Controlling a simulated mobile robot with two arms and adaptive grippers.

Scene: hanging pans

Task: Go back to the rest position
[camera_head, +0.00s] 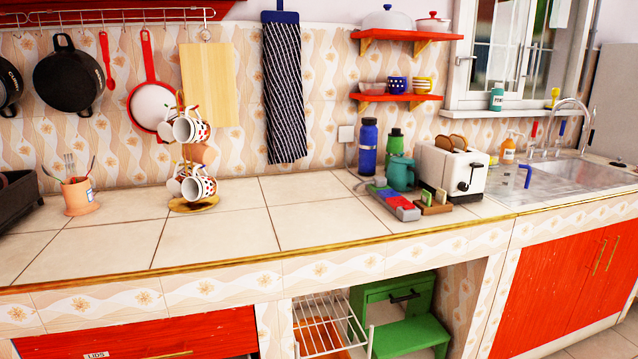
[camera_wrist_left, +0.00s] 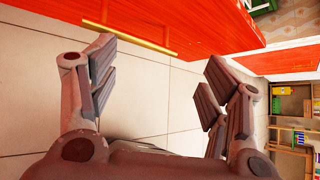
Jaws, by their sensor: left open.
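My left gripper (camera_wrist_left: 158,88) shows in the left wrist view. Its two fingers are spread wide apart with nothing between them, above the tiled floor and beside a red cabinet front (camera_wrist_left: 190,22). No gripper or arm of mine shows in the head view. My right gripper is in neither view. In the head view a black pan (camera_head: 68,78) and a red-rimmed pan (camera_head: 152,105) hang from the wall rack (camera_head: 110,16). Another dark pan (camera_head: 8,82) is cut off by the left edge.
The counter (camera_head: 230,225) has a bare stretch in the middle. A mug tree (camera_head: 190,205), a utensil pot (camera_head: 78,196) and a toaster (camera_head: 452,170) stand on it. In the wrist view a gold handle (camera_wrist_left: 130,38) sticks out from the cabinet, close to the left finger.

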